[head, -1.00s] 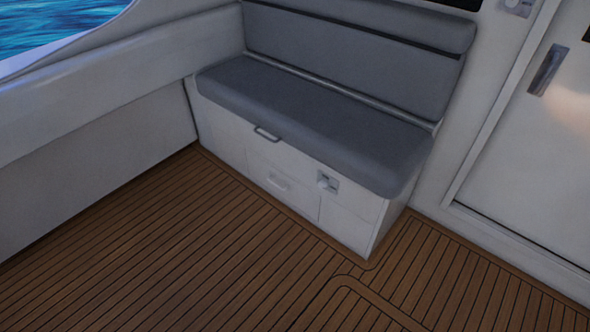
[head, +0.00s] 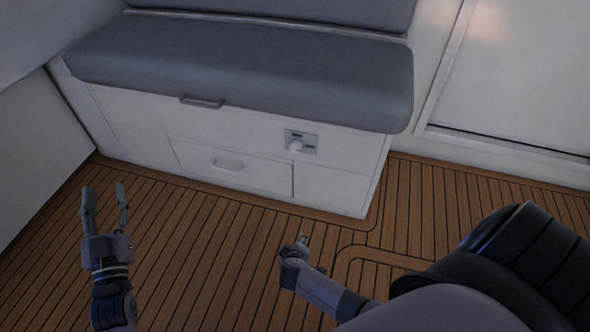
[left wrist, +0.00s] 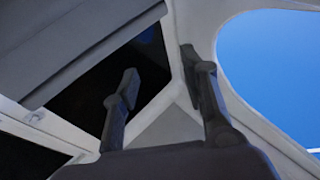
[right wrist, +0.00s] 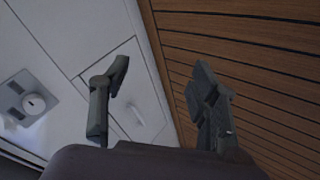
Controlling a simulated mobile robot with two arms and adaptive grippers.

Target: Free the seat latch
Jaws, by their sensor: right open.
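The seat latch is a light round knob (head: 296,146) on a small grey plate (head: 310,139) on the white front of the seat base. It also shows in the right wrist view, where the knob (right wrist: 34,104) is at the left. My right gripper (head: 302,238) is below the latch in the head view, apart from it; in the right wrist view its fingers (right wrist: 160,82) are spread with nothing between them. My left gripper (head: 105,190) is open and empty over the floor at the left. Its spread fingers also show in the left wrist view (left wrist: 160,65).
The grey seat cushion (head: 240,75) overhangs the base, with a grey handle (head: 202,102) at its front edge. A drawer with a pale handle (head: 228,164) is left of the latch. The plank floor (head: 210,260) in front is clear. A white door (head: 525,80) stands at right.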

